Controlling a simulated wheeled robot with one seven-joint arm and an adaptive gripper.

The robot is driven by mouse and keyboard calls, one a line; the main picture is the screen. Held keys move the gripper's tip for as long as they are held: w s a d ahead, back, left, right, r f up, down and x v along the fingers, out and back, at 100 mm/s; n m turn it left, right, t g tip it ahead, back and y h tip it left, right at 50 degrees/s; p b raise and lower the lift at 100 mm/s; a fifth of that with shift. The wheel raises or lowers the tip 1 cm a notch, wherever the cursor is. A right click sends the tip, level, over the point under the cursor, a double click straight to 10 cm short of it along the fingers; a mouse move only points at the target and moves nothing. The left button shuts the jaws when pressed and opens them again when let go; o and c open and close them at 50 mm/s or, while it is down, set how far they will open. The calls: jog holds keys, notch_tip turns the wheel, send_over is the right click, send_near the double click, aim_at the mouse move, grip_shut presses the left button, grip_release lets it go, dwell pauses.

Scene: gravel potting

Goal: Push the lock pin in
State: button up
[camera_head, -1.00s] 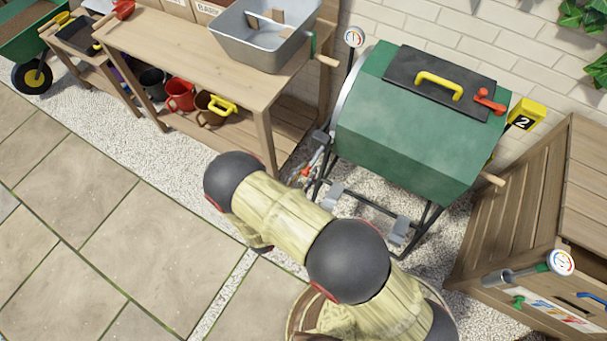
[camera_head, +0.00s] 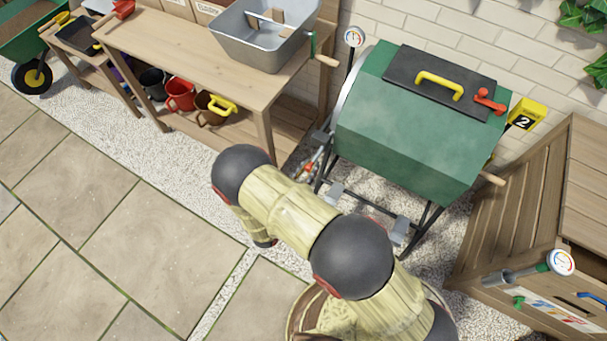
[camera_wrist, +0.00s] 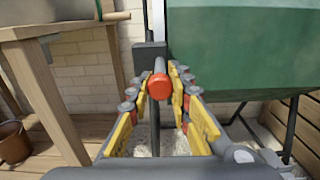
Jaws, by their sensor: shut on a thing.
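The lock pin (camera_wrist: 160,86) has a round red knob that faces the wrist camera, with a dark grey rod running back from it. It is at a dark upright post (camera_wrist: 150,57) on the left end of the green drum (camera_head: 420,130). My gripper (camera_wrist: 161,97) has its yellow-sided fingers closed around the knob from left and right. In the head view a small red and grey part of my gripper (camera_head: 308,170) shows beside the drum's stand, mostly hidden by my arm. How deep the pin sits cannot be seen.
A wooden bench (camera_head: 190,50) with a grey tub (camera_head: 262,50) stands left of the drum. A wooden crate box (camera_head: 520,200) stands to the right. The drum's dark metal frame (camera_head: 432,218) is close by. Paving (camera_head: 130,240) at the left is clear.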

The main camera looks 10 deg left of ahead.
jog(key=shift+x, duration=1.75)
jog(key=o, duration=1.1)
jog(key=shift+o, duration=0.7)
jog(key=shift+v, duration=4.35)
jog(key=shift+s, duration=0.1)
